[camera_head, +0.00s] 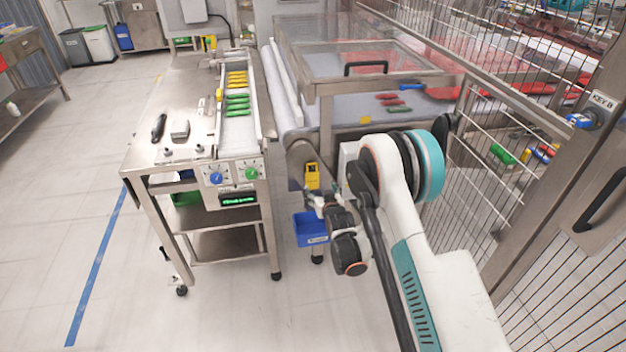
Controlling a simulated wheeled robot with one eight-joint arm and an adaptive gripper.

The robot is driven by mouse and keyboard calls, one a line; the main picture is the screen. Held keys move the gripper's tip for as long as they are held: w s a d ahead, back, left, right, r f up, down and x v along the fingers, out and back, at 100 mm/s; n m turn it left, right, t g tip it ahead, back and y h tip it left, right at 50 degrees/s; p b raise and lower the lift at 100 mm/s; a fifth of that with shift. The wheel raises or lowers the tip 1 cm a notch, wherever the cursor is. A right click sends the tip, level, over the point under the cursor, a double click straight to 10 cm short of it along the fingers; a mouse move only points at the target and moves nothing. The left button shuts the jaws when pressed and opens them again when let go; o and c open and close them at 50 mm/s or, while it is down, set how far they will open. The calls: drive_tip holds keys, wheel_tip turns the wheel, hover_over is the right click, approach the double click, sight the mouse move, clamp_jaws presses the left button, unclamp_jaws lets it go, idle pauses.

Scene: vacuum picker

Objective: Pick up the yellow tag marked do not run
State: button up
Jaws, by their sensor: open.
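A yellow tag (312,177) with a dark hole near its top hangs upright at the near end of the enclosed conveyor. Its writing is too small to read. My gripper (316,198) is at the tag's lower edge, with my arm reaching in from the lower right. The gripper is open. It is small and partly hidden by my wrist, and I cannot tell whether its fingers touch the tag.
A blue bin (309,231) sits just below my gripper. A steel table (170,100) with a small belt of green and yellow items stands left. The covered conveyor (345,105) is behind the tag. Wire fencing (500,190) borders the right.

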drive_tip(key=b, duration=0.2)
approach(312, 180)
drive_tip(key=w+f, duration=0.1)
drive_tip(key=w, duration=0.4)
drive_tip(key=w+a+f+b, duration=0.2)
drive_tip(key=shift+w, duration=0.15)
drive_tip(key=shift+w+a, duration=0.1)
drive_tip(key=shift+w, duration=0.35)
drive_tip(key=c, duration=1)
